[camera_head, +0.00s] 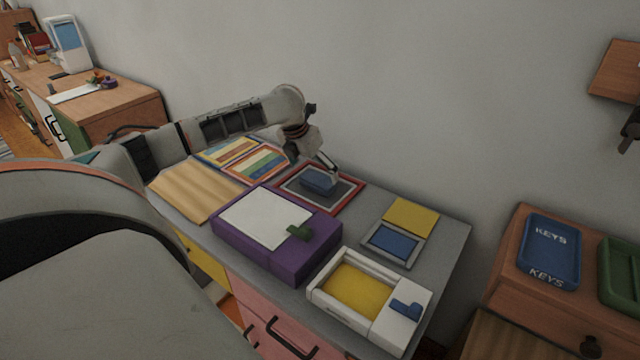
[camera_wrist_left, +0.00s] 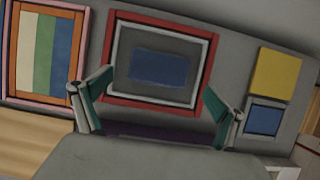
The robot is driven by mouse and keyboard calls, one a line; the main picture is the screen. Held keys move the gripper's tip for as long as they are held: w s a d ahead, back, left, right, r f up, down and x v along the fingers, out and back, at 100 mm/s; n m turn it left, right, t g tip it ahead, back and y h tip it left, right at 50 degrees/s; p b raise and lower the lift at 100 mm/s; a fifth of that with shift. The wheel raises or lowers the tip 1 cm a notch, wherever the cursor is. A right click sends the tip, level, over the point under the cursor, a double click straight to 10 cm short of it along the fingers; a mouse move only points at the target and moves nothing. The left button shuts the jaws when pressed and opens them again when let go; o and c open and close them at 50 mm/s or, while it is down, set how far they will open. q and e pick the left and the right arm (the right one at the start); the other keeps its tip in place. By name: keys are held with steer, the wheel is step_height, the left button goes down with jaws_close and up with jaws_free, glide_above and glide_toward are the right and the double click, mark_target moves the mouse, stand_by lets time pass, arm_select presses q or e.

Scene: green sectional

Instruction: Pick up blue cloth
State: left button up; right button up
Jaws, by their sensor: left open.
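The blue cloth (camera_head: 318,181) lies folded on a dark mat inside a red-bordered frame (camera_head: 350,200) on the grey desk. My left gripper (camera_head: 328,166) is over the cloth in the head view, fingers pointing down toward it. In the left wrist view the cloth (camera_wrist_left: 159,68) lies ahead, between the lines of the two spread green-tipped fingers (camera_wrist_left: 155,100). The gripper is open with nothing between its fingers. My right gripper does not show.
A purple box (camera_head: 270,240) and a white box with a yellow inside (camera_head: 360,290) stand in front. A small grey tray with a blue middle (camera_head: 392,242) and a yellow square (camera_head: 411,216) lie right. Striped panels (camera_head: 255,163) lie left. The wall is close behind.

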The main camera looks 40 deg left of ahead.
mark_target(318, 179)
arm_select(q)
steer(key=b+x, duration=0.1)
steer(key=x, duration=0.3)
steer(key=shift+w+a, duration=0.1)
steer(key=shift+w+f, duration=0.15)
steer(key=shift+f, duration=0.05)
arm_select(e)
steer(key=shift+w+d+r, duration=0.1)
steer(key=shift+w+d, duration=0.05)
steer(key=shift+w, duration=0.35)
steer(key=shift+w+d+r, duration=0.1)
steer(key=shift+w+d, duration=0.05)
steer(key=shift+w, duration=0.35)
